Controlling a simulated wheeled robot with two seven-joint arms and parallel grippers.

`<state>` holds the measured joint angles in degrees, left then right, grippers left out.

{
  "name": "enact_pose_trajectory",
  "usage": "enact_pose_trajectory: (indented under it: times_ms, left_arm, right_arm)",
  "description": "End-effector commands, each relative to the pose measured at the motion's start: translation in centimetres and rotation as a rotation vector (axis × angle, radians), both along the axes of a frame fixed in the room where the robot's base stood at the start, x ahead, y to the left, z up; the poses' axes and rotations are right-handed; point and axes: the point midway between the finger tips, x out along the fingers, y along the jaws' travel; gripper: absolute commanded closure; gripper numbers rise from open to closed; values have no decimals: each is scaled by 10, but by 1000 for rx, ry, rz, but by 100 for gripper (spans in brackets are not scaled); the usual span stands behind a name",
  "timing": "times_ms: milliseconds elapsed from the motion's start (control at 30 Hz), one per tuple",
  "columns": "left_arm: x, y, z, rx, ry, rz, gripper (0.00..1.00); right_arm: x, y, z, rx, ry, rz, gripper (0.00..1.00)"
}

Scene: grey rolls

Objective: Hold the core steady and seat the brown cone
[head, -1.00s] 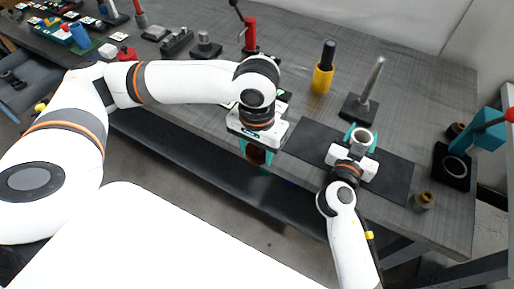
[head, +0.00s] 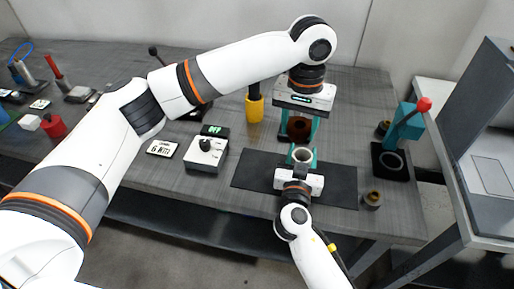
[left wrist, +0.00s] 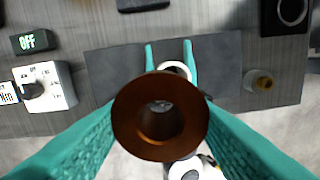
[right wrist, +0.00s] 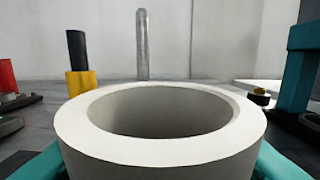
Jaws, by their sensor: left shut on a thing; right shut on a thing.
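The brown cone (head: 299,130) is a hollow brown ring-like piece. My left gripper (head: 299,124) is shut on it and holds it up above the table, just behind and above the core in the head view. In the left wrist view the cone (left wrist: 197,115) fills the middle, its bore facing the camera. The core (head: 302,155) is a pale grey hollow cylinder. My right gripper (head: 302,163) is shut on it over the mat. In the right wrist view the core's open rim (right wrist: 160,149) is upward and empty. Cone and core look apart.
A dark mat (head: 250,172) lies beneath. A small brown piece (head: 372,199) sits at its right. A teal press with a red knob (head: 408,122) stands further right. A dial box (head: 206,153) and a yellow holder (head: 254,108) stand left and behind.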

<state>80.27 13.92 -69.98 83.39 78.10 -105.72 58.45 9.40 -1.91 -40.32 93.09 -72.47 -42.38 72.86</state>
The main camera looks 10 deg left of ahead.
Motion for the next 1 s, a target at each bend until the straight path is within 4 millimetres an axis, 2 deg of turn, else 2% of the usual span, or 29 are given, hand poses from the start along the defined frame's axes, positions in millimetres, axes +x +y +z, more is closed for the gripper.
enact_pose_trajectory:
  times_ms: [100,200,600,1000]
  left_arm:
    - [4,-15,10,6,1,-13,83]
    - [5,-20,13,8,3,-17,83]
    - [5,-19,12,8,3,-17,83]
    - [5,-19,-22,8,4,-15,83]
  right_arm:
    - [0,0,-1,-1,2,-1,78]
    - [0,0,-1,-1,2,-1,78]
    - [0,0,-1,0,2,0,78]
    - [0,0,-1,0,2,0,78]
